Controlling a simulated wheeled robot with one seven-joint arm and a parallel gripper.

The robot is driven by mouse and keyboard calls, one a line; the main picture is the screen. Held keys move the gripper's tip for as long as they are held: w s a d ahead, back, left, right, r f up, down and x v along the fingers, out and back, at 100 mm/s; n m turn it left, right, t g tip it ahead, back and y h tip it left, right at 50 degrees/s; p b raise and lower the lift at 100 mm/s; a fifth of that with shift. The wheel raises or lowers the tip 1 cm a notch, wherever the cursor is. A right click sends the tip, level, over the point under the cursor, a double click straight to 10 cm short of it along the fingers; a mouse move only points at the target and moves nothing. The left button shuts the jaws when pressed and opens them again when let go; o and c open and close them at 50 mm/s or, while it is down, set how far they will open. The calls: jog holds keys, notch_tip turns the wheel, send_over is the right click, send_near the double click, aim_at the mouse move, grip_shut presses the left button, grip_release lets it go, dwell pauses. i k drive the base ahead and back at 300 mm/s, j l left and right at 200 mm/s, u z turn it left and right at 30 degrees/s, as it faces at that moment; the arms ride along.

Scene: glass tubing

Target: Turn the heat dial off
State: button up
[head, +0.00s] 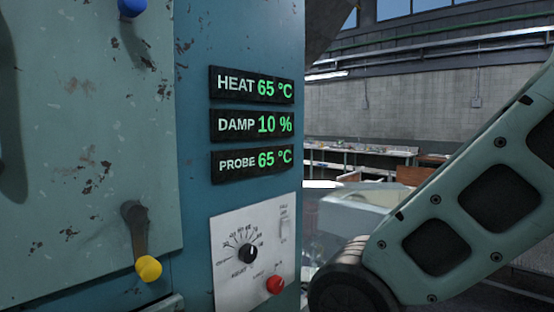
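The heat dial is most likely the black round knob (248,252) on a white control plate (228,285) low on the blue cabinet. Numbers and tick marks fan around its upper side; they are too small to read surely, and so is the knob's pointer. The HEAT display (252,85) above reads 65 °C in green. My arm, a pale green link with dark cutouts, fills the right side and ends in a dark joint at the bottom. My gripper is not in the picture.
A red button (275,285) and a pale switch (285,223) share the plate. Displays read DAMP 10 % (252,124) and PROBE 65 °C (252,160). A lever with a yellow knob (148,268) and a blue knob (131,7) stick out at left. Benches (370,155) stand far behind.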

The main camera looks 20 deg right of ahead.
aim_at(248, 252)
jog(key=j+z, duration=0.25)
jog(key=z, duration=0.15)
jog(key=i+j+z, duration=0.1)
jog(key=j+z, duration=0.15)
jog(key=z, duration=0.15)
jog(key=j+z, duration=0.4)
jog(key=l, duration=0.1)
